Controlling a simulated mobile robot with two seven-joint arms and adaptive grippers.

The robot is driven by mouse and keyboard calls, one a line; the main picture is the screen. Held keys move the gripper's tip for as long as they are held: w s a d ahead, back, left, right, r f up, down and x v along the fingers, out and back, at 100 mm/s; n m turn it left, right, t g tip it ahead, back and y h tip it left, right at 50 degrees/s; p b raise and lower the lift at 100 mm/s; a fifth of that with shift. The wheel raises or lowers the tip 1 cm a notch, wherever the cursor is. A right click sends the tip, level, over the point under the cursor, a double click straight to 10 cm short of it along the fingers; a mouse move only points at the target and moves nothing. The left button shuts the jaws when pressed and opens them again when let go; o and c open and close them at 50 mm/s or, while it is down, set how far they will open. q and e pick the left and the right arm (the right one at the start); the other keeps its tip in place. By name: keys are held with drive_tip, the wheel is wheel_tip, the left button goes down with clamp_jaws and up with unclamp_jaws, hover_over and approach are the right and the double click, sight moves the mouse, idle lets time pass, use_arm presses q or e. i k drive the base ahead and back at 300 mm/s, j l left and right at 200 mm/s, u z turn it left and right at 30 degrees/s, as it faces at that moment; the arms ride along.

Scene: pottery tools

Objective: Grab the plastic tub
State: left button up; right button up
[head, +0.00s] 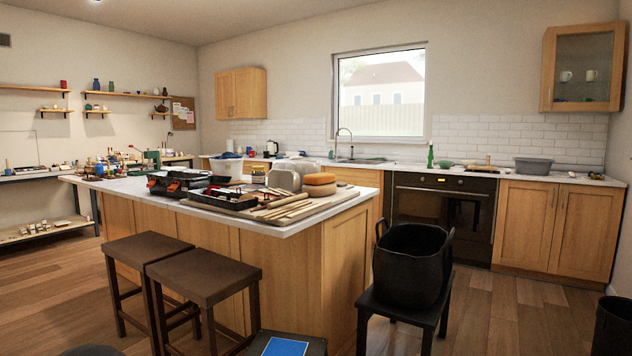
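Several tub-like containers show, and I cannot tell which one is the plastic tub of the task. A large black flexible tub (411,268) with raised handles stands upright on a black stool (394,308) at the right end of the island. A low grey tub (534,166) sits on the back counter at the right. A whitish tub (229,167) stands on the island among tools, partly hidden. Neither of my grippers is in view.
The wooden island (238,232) with a pale top fills the middle, crowded with tools, boards and clay. Two brown stools (204,276) stand before it. A dark bin (613,328) is at the right edge. Wooden floor (498,318) lies open between the black stool and the bin.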

sight(290, 180)
drive_tip(key=i+j+z, duration=0.2)
drive_tip(key=j+z, duration=0.2)
drive_tip(key=j, duration=0.2)
drive_tip(key=i+j+z, duration=0.2)
drive_tip(key=j, duration=0.2)
drive_tip(key=j+z, duration=0.2)
drive_tip(key=j, duration=0.1)
